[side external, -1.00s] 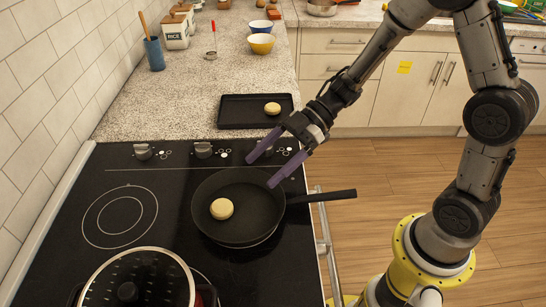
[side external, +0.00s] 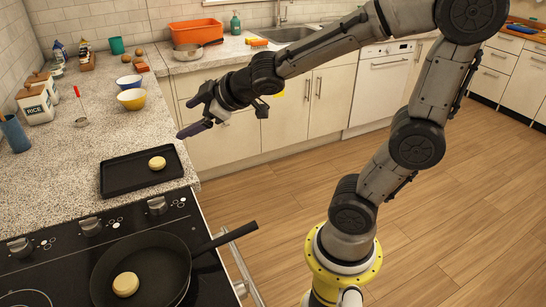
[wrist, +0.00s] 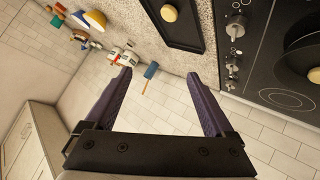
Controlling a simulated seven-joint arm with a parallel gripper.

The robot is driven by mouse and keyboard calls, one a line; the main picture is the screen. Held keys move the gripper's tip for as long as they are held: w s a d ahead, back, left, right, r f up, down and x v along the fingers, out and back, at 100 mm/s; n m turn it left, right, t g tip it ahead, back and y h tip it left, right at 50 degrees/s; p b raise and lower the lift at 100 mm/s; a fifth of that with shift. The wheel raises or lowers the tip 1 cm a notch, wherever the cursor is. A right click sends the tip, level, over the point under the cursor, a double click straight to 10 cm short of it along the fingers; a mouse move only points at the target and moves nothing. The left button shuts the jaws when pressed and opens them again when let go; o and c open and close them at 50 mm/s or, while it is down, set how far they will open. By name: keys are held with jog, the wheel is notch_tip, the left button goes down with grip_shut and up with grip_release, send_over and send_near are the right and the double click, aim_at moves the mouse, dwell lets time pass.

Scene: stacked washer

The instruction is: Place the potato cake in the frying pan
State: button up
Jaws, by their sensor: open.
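One round, pale-brown potato cake (side external: 126,285) lies in the black frying pan (side external: 165,262), left of the pan's middle. A second potato cake (side external: 157,163) lies on the black tray (side external: 125,178) on the counter. In the wrist view, the tray (wrist: 185,38) and its cake (wrist: 169,13) show at the top. The pan (wrist: 300,38) and its cake (wrist: 315,75) are cut off at the right edge. My gripper (side external: 186,119) is open and empty, raised beyond the tray's right side; its purple fingers (wrist: 160,74) are spread apart in the wrist view.
The pan stands on the black stove (side external: 60,265), its handle (side external: 228,237) jutting right past the stove edge. A rice canister (side external: 37,106), a blue cup (side external: 14,134), a ladle (side external: 80,120) and bowls (side external: 131,99) stand on the counter. Counter around the tray is clear.

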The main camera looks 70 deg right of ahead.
jog(key=s+a+f+m+g, duration=0.1)
jog(key=s+a+m+g, duration=0.1)
jog(key=s, duration=0.8)
jog(key=s+a+f+m+g+y, duration=0.1)
jog(key=s+a+f+m+g, duration=0.1)
jog(key=s, duration=0.8)
jog(key=shift+f+m+g, duration=0.25)
jog(key=shift+m+g, duration=0.15)
jog(key=shift+g, duration=0.4)
